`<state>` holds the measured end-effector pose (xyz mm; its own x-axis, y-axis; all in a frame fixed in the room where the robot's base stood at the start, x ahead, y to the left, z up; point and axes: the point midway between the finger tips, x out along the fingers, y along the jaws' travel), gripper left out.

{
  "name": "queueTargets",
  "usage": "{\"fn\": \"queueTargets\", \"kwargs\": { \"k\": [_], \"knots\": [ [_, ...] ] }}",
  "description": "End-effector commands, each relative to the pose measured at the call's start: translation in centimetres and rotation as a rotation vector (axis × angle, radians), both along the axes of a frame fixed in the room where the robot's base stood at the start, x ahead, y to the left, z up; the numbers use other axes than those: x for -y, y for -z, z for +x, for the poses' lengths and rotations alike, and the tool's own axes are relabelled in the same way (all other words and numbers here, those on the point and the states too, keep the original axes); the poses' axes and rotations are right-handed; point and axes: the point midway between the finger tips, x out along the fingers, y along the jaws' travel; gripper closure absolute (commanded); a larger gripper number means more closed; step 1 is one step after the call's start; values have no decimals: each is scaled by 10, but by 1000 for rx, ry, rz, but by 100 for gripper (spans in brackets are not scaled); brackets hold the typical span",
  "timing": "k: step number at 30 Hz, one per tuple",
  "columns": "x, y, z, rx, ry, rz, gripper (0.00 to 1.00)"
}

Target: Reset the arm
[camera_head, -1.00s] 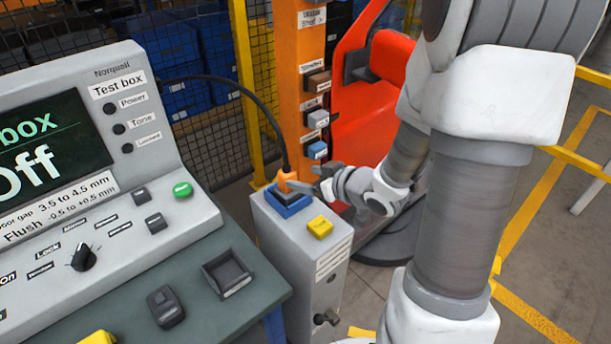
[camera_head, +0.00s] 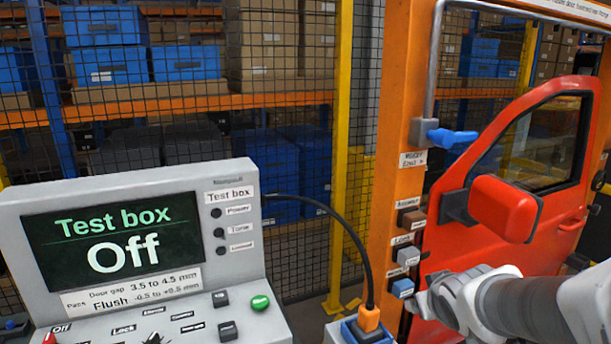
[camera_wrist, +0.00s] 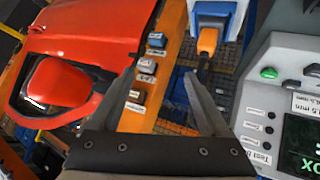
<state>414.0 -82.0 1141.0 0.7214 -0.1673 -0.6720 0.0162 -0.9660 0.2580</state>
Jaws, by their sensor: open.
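My gripper (camera_head: 424,303) is at the lower right of the head view, close to the right of an orange plug (camera_head: 368,318). In the wrist view my gripper (camera_wrist: 160,76) has its two fingers spread, with nothing between the tips. The orange plug (camera_wrist: 207,40) sits in a blue and white socket (camera_wrist: 228,14) beyond the right finger, apart from it. In the head view the blue socket (camera_head: 360,335) is cut by the bottom edge. My arm comes in from the lower right, and most of it is outside the frame.
The test box (camera_head: 140,260) at the left reads "Off". A black cable (camera_head: 350,235) arches from it to the plug. An orange post (camera_head: 388,150) carries several small labelled blocks. A red door (camera_head: 560,200) with a mirror (camera_head: 505,208) stands near my arm. Mesh fence lies behind.

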Motion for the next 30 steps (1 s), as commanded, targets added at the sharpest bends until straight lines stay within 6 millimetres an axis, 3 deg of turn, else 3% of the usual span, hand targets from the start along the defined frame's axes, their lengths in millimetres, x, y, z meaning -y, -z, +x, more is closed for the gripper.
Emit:
{"fn": "queueTargets", "kwargs": {
  "k": [6, 12, 18, 26, 30],
  "knots": [
    [-18, -28, -53, -86, 83, 54, 20],
    [-46, -40, -108, -188, 99, 147, 20],
    [-73, -45, -151, -273, 72, 227, 20],
    [-83, -46, -168, -311, 56, 257, 20],
    [-82, -46, -168, -311, 56, 257, 45]
  ]
}}
